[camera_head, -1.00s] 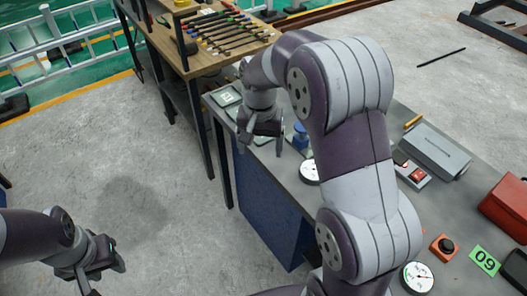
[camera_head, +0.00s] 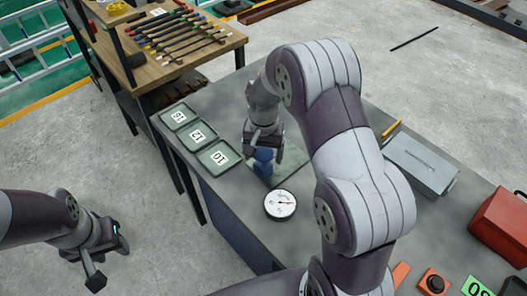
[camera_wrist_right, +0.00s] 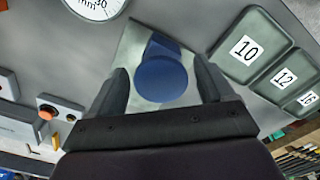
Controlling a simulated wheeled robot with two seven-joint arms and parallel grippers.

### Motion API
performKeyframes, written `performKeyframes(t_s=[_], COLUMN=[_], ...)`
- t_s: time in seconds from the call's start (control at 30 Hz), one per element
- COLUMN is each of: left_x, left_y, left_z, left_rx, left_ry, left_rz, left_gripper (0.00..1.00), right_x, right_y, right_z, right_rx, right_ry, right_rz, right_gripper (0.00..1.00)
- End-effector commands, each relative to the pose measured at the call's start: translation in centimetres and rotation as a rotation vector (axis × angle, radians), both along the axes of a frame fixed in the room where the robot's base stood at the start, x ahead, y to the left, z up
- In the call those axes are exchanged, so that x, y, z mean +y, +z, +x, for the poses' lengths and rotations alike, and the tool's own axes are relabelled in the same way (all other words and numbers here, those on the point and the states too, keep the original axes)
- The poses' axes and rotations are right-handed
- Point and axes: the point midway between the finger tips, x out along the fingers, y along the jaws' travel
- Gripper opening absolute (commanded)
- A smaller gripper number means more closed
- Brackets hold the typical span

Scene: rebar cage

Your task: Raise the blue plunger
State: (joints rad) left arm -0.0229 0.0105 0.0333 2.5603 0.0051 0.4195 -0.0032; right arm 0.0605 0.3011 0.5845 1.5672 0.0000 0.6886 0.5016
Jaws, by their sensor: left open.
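The blue plunger (camera_head: 264,157) stands on a pale square plate on the grey bench, just behind the round dial gauge. My right gripper (camera_head: 264,144) is right above it, pointing down. In the right wrist view the round blue top of the plunger (camera_wrist_right: 162,80) lies between the two fingers of my right gripper (camera_wrist_right: 163,85). The fingers are open, with a gap on each side of the top. The lower part of the plunger is mostly hidden. My left gripper (camera_head: 108,262) is open and empty over the floor at the lower left, away from the bench.
Three numbered trays (camera_head: 197,135) line the bench's left edge, close to the plunger. The dial gauge (camera_head: 280,204) lies in front of it. A grey case (camera_head: 421,163) and a red box (camera_head: 501,222) stand at the right. A tool table (camera_head: 160,62) is behind.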

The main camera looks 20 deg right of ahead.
Motion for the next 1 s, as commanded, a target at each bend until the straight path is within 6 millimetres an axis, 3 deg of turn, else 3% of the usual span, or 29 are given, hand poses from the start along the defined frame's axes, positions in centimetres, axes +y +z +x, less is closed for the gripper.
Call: performKeyframes(t_s=[0.03,0.2,0.23,0.37,0.53,0.83,0.87,0.9,1.0], left_x=[0.0,0.0,0.0,0.0,0.0,0.0,0.0,0.0,0.0], left_y=[0.0,0.0,0.0,0.7,2.9,2.6,2.7,2.7,2.6], left_z=[0.0,0.0,0.0,0.0,0.0,0.0,0.0,0.0,0.0], left_rx=[0.0,0.0,0.0,0.0,0.0,0.0,0.0,0.0,0.0], left_ry=[0.0,0.0,0.0,0.0,0.0,0.0,0.0,0.0,0.0], left_rz=[0.0,0.0,0.0,0.0,0.0,0.0,0.0,0.0,0.0], left_gripper=[0.43,0.43,0.43,0.43,0.43,0.43,0.43,0.43,0.43], right_x=[0.0,0.0,0.0,0.0,0.0,0.0,0.0,0.0,0.0], right_y=[0.0,0.0,0.0,0.9,3.6,3.7,3.7,3.7,3.6], right_z=[0.0,0.0,0.0,0.0,0.1,0.2,0.2,0.2,0.2], right_rx=[0.0,0.0,0.0,-0.001,-0.001,-0.007,-0.007,-0.007,-0.004], right_ry=[0.0,0.0,0.0,0.0,0.0,0.0,0.0,0.0,0.0], right_rz=[0.0,0.0,0.0,-0.001,0.0,-0.001,-0.001,-0.001,0.0], right_gripper=[0.64,0.09,0.04,0.04,0.04,0.04,0.68,0.81,0.84])
